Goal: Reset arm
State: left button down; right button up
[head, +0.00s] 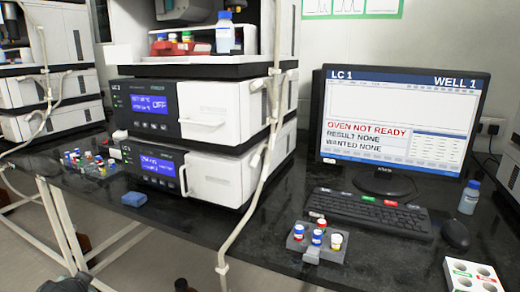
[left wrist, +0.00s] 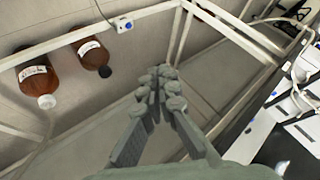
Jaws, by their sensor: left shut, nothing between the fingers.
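My left gripper (left wrist: 160,85) shows in the left wrist view. Its grey fingers are together at the tips, with nothing held between them. It hangs in free air beside the bench, over the floor and the white frame bars (left wrist: 235,30). Neither gripper can be clearly made out in the head view, and my right gripper shows in no view.
The black bench (head: 270,240) carries an instrument stack (head: 215,110), monitor (head: 400,115), keyboard (head: 370,212), grey vial rack (head: 318,240), white holder (head: 470,275) and blue block (head: 134,199). Brown bottles (left wrist: 38,85) stand on the floor near the frame bars.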

pick_arm(q)
jog(key=s+d+f+m+g, duration=0.1)
jog(key=s+f+g, duration=0.1)
jog(key=s+f, duration=0.85)
jog(key=s+f+m+g, duration=0.1)
jog(key=s+f+g, duration=0.2)
jog(key=s+f, duration=0.75)
jog(key=s+d+f+n+h, duration=0.1)
jog(key=s+d+h, duration=0.1)
jog(key=d, duration=0.7)
jog(key=s+d+f+n+h, duration=0.1)
jog(key=s+d+n, duration=0.1)
jog(key=d, duration=0.8)
jog(key=shift+s+h, duration=0.4)
jog(key=shift+s, duration=0.25)
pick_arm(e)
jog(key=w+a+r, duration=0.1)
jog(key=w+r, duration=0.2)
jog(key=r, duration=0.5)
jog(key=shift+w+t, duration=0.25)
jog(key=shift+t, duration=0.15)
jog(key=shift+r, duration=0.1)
